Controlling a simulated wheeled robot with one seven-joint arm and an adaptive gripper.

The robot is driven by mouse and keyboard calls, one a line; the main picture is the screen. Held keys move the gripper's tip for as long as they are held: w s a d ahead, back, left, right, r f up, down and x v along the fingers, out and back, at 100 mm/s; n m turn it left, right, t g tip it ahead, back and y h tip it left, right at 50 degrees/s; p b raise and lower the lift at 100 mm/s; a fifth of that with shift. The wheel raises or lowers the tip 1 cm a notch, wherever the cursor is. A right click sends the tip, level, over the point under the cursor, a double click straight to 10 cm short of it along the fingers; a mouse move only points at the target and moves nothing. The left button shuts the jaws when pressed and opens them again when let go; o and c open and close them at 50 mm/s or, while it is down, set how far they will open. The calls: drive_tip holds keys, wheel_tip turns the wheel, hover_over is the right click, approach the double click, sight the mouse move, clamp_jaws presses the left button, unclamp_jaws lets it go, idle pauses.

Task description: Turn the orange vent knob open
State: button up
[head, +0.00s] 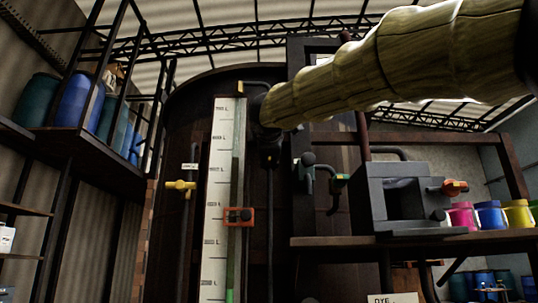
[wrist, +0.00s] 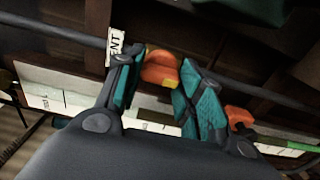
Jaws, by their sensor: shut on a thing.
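The orange vent knob (wrist: 160,74) shows in the wrist view, with a small yellow patch on its lower edge. It sits between the teal fingers of my gripper (wrist: 161,64), which are shut on it. A white label (wrist: 115,46) ending in "ENT" is beside the left finger. In the head view my sleeved arm reaches in from the upper right to the front of the dark vat (head: 180,120). There the sleeve's end hides the knob, and my fingers cannot be made out.
A white level gauge (head: 216,190) with an orange-red slider (head: 238,216) runs down the vat. A yellow valve handle (head: 181,185) is left of it. At right, a grey machine (head: 395,200) with a red-orange knob (head: 454,187) stands on a shelf beside coloured mugs (head: 489,214).

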idle(0.3)
drive_tip(key=o, duration=1)
drive_tip(key=shift+s+f, duration=0.1)
drive_tip(key=s, duration=1.1)
drive_tip(key=shift+s, duration=0.35)
